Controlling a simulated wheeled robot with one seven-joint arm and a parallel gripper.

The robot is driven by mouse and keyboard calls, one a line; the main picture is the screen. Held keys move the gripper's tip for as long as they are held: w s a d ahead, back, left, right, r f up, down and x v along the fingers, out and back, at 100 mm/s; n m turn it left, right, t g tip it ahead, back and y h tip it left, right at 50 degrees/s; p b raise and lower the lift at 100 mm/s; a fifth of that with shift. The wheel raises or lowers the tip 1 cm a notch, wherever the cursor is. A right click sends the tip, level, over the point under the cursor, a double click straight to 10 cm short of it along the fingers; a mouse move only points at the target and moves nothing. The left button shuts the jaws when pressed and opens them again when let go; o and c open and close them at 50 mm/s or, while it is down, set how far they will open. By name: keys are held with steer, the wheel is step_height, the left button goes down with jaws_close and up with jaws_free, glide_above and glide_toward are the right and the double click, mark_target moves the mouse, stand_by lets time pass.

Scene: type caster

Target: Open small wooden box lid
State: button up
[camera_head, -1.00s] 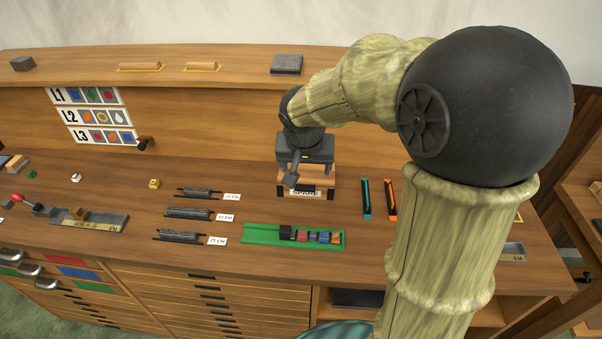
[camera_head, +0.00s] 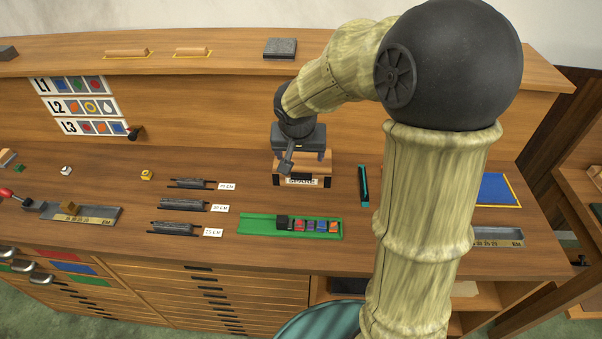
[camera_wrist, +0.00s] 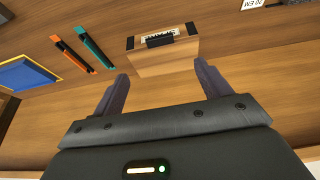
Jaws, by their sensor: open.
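The small wooden box (camera_head: 318,168) stands on the desk near the back panel, with a white label and dark corners on its front. In the wrist view the box (camera_wrist: 163,60) lies ahead of and between my fingers, with a dark piece by its label. My gripper (camera_wrist: 158,78) is open, its two fingers apart with nothing between them. In the head view my gripper (camera_head: 286,165) hangs at the left part of the box and hides some of it. Whether a finger touches the box, I cannot tell.
A green tray (camera_head: 260,224) with small coloured blocks lies in front of the box. A teal tool (camera_head: 363,184) lies to its right, and an orange tool (camera_wrist: 72,53) shows beside it in the wrist view. Dark holders (camera_head: 180,205) lie to the left. The upper shelf (camera_head: 230,72) runs behind.

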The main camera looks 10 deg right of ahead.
mark_target(301, 176)
steer(key=b+x, duration=0.1)
steer(key=x, duration=1.2)
steer(key=shift+f+b, duration=0.15)
steer(key=shift+b, duration=0.2)
steer(key=c, duration=1.4)
steer(key=shift+r+p, duration=0.3)
steer(key=shift+p, duration=0.3)
